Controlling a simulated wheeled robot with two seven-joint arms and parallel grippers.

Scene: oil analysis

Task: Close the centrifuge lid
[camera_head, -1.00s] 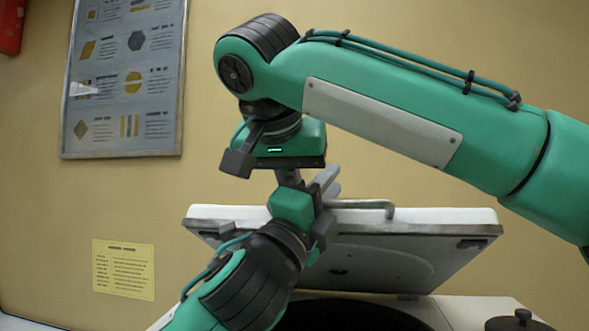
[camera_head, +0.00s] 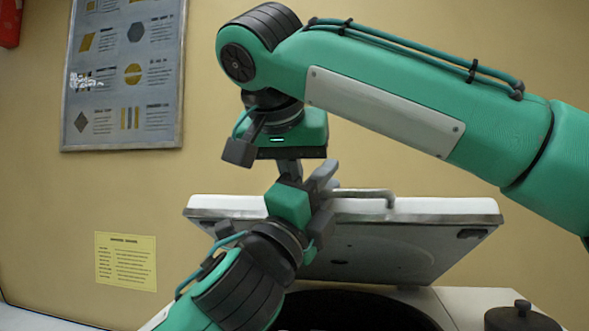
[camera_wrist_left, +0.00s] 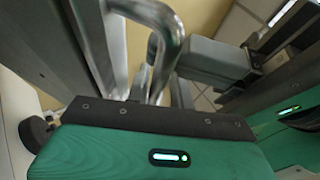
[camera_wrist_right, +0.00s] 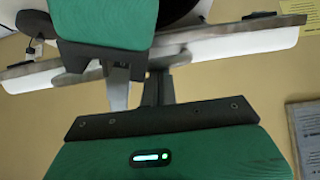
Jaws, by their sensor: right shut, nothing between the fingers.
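The centrifuge lid (camera_head: 400,250) stands raised and tilted, its underside toward me, above the dark opening (camera_head: 350,312) of the centrifuge. A bent metal bar handle (camera_head: 375,194) shows at its top edge; it also shows large in the left wrist view (camera_wrist_left: 165,30). My left gripper (camera_head: 328,182) is at the handle's left end. The bar runs down between its fingers, but whether they are clamped on it is unclear. My right gripper (camera_head: 287,172) points down just behind the left one, shut and empty; its fingertips are partly hidden. In the right wrist view the lid edge (camera_wrist_right: 235,45) lies beyond my left gripper.
A dark knob (camera_head: 522,310) sits at the lower right beside the centrifuge. A yellow note (camera_head: 126,262) and a framed chart (camera_head: 125,75) are on the wall behind. My two grippers are very close together, with little room between them.

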